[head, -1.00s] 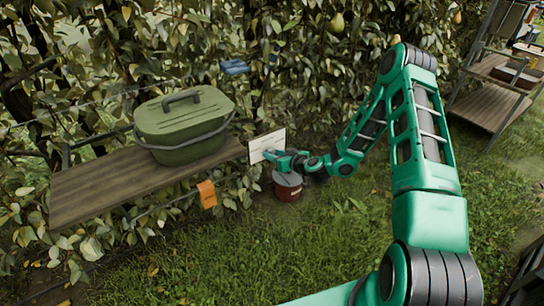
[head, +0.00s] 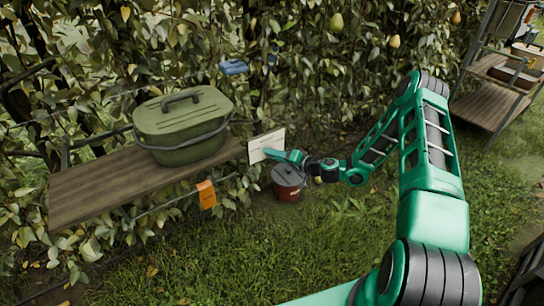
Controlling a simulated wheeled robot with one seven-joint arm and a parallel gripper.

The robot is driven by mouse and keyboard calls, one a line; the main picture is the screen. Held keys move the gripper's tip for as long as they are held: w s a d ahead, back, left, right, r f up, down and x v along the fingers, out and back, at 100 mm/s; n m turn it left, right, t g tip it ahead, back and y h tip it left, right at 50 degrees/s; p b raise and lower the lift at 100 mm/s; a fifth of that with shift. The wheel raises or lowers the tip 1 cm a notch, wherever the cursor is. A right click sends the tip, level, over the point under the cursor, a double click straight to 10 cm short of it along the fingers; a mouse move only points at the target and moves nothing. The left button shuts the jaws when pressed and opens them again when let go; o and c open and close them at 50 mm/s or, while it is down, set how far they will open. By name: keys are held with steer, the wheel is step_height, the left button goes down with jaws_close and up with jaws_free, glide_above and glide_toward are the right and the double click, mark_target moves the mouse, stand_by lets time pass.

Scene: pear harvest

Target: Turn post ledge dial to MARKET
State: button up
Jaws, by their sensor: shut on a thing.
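A white plate (head: 264,144) stands tilted at the right end of the wooden ledge, in front of the leaves. My gripper (head: 272,153) reaches in from the right to the front of this plate and is shut on the dial there. The dial itself is hidden by the gripper, and its pointer and any MARKET mark are too small or covered to read.
A green lidded bin (head: 184,129) stands on the wooden ledge (head: 95,187). An orange tag (head: 206,194) hangs from its front edge. A dark red pot (head: 288,184) stands on the grass below my wrist. A shelf rack (head: 490,98) is at the right.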

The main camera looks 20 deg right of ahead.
steer(key=shift+d+f+m+y, duration=0.2)
steer(key=shift+m+y, duration=0.1)
steer(key=shift+m, duration=0.1)
stand_by(0.3)
steer(key=o, duration=1)
steer(key=shift+a, duration=0.1)
steer(key=shift+r, duration=0.1)
steer(key=v, duration=1)
steer(key=shift+s, duration=0.4)
